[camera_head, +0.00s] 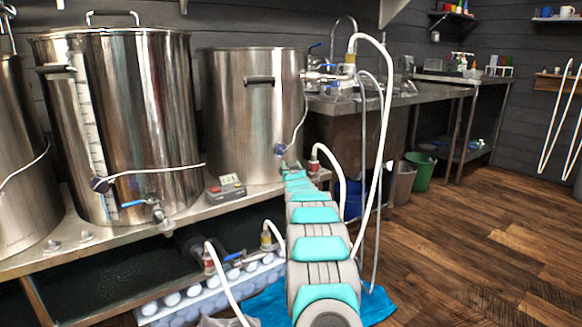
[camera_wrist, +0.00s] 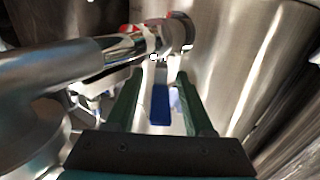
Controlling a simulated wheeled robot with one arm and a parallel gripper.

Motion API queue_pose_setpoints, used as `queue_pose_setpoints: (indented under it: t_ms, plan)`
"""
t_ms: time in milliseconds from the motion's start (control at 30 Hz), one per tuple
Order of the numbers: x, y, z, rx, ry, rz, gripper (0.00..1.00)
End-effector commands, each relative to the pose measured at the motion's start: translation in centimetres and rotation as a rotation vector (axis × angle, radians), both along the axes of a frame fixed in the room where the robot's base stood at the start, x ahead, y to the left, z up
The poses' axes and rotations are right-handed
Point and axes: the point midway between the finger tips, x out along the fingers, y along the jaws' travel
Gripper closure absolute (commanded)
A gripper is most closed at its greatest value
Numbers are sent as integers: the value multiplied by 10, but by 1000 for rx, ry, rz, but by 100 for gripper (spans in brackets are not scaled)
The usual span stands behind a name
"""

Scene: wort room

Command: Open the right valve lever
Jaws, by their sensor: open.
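A blue valve lever (camera_wrist: 160,104) shows in the wrist view, hanging below a shiny metal valve fitting (camera_wrist: 150,42) at a steel kettle's wall. My gripper (camera_wrist: 160,76) has two green fingers, open, one on each side of the lever. I see gaps beside the lever, and no clear contact. In the head view, my arm stretches toward the right kettle (camera_head: 248,112); my gripper and this lever cannot be made out there. Another blue lever (camera_head: 133,204) is on the front valve of the larger kettle (camera_head: 150,110).
A thick metal pipe (camera_wrist: 60,65) crosses the left of the wrist view, close to my gripper. White hoses (camera_head: 379,130) hang right of my arm. A small control box (camera_head: 227,187) sits on the steel stand (camera_head: 130,240). Wooden floor at right is clear.

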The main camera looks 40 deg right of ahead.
Motion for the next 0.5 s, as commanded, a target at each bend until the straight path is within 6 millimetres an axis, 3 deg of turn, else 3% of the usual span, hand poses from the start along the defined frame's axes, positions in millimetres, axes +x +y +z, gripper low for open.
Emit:
queue_pose_setpoints:
  t_ms: [267,500]
  plan:
    - [-6,4,2,-1,0,0,48]
    - [-26,17,0,1,1,1,48]
